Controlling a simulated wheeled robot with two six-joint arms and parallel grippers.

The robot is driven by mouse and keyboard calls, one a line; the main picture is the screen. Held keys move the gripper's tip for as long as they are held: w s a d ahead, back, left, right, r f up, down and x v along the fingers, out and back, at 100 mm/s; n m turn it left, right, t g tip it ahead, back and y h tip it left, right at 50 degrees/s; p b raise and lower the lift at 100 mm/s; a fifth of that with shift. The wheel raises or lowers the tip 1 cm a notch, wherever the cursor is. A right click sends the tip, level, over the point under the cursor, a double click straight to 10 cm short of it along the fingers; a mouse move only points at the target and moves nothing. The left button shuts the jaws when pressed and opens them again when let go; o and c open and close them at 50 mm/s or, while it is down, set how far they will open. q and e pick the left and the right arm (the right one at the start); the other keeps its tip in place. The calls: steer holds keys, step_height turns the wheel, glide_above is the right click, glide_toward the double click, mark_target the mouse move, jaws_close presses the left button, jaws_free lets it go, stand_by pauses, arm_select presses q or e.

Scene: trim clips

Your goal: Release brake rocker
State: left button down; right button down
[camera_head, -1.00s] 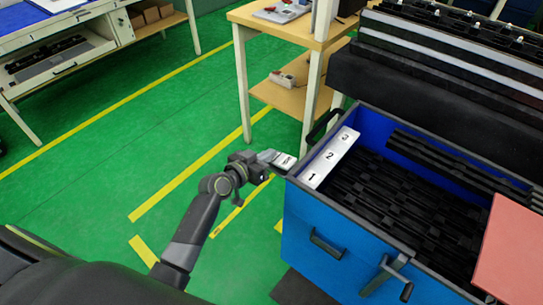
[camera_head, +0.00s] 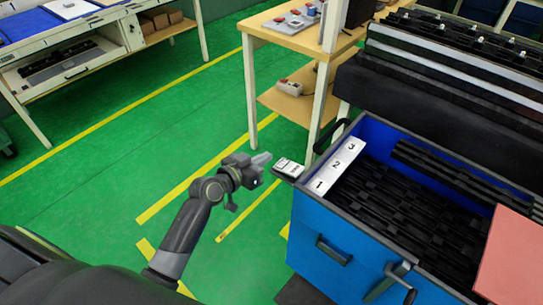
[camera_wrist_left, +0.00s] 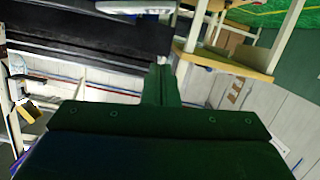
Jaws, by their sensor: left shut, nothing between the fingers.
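The brake rocker appears to be the small white-topped plate (camera_head: 289,168) with dark markings, on the left corner of the blue bin cart (camera_head: 318,242). Which way it is tipped is too small to tell. My left gripper (camera_head: 262,159) is shut and empty, just left of the plate, with a small gap showing between them. In the left wrist view the closed fingers (camera_wrist_left: 162,85) point ahead with nothing between them. A pale edge (camera_wrist_left: 135,6) at the top of that view may be the plate. My right gripper is not in view.
The cart holds dark trim clips (camera_head: 400,205) and a white strip (camera_head: 335,168) numbered 1 to 3. A crank handle (camera_head: 390,280) sticks out in front. A wooden shelf table (camera_head: 290,40) stands behind. Green floor (camera_head: 110,150) is open at left.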

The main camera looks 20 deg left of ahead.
arm_select(q)
steer(key=shift+v, duration=2.7)
steer(key=shift+f, duration=0.15)
steer(key=s+a+f+n+g+y, duration=0.1)
steer(key=s+a+f+g+y, duration=0.2)
steer(key=f, duration=0.7)
steer(key=s+a+f+n+g, duration=0.15)
steer(key=s+f, duration=0.35)
steer(key=f, duration=0.5)
steer(key=s+a+f+n+g+y, duration=0.1)
steer(key=s+a+f+y, duration=0.15)
steer(key=f, duration=0.65)
steer(key=s+f+g, duration=0.2)
steer(key=s+f, duration=0.4)
steer(key=s, duration=0.4)
steer(key=s+f+g, duration=0.3)
steer(key=s+f, duration=0.3)
steer(key=s, duration=0.5)
steer(key=s+f+g+y, duration=0.1)
steer(key=s+f+g, duration=0.1)
steer(key=s+f, duration=0.4)
steer(key=s, duration=0.5)
steer(key=shift+s, duration=0.25)
steer(key=shift+w+m, duration=0.1)
steer(key=shift+m, duration=0.15)
